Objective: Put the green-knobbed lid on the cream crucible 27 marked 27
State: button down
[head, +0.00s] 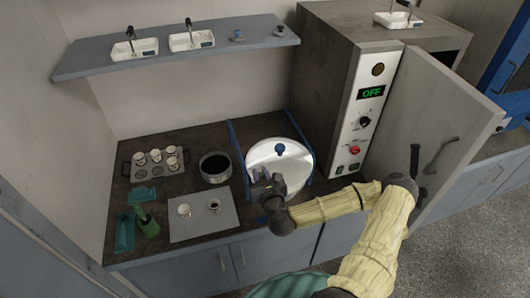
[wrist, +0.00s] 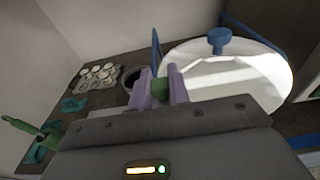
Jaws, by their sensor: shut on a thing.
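My gripper (head: 264,180) is in front of the large white round lid in the head view. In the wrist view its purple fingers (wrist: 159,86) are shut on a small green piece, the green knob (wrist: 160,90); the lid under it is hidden. Two small cups stand on the grey mat (head: 196,229), left of my gripper: a cream one (head: 184,211) and one with a dark inside (head: 214,205). Several more pale crucibles stand in a rack (head: 155,172) further left. No number is legible, so I cannot tell which crucible is 27.
A white round lid with a blue knob (head: 279,149) sits between blue rails beside my gripper. A dark pot (head: 215,167) stands behind the mat. A green-handled tool (head: 148,226) and teal pieces (head: 124,232) lie left. The cabinet door (head: 440,125) stands open at right.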

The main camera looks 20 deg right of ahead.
notch_tip(320, 180, down, 7)
jog(key=s+a, duration=0.1)
jog(key=shift+s+a, duration=0.15)
jog(key=shift+a, duration=0.1)
notch_tip(320, 180, down, 2)
jog(key=shift+a+f+b, duration=0.1)
jog(key=shift+b, duration=1.1)
jog(key=shift+a, duration=0.1)
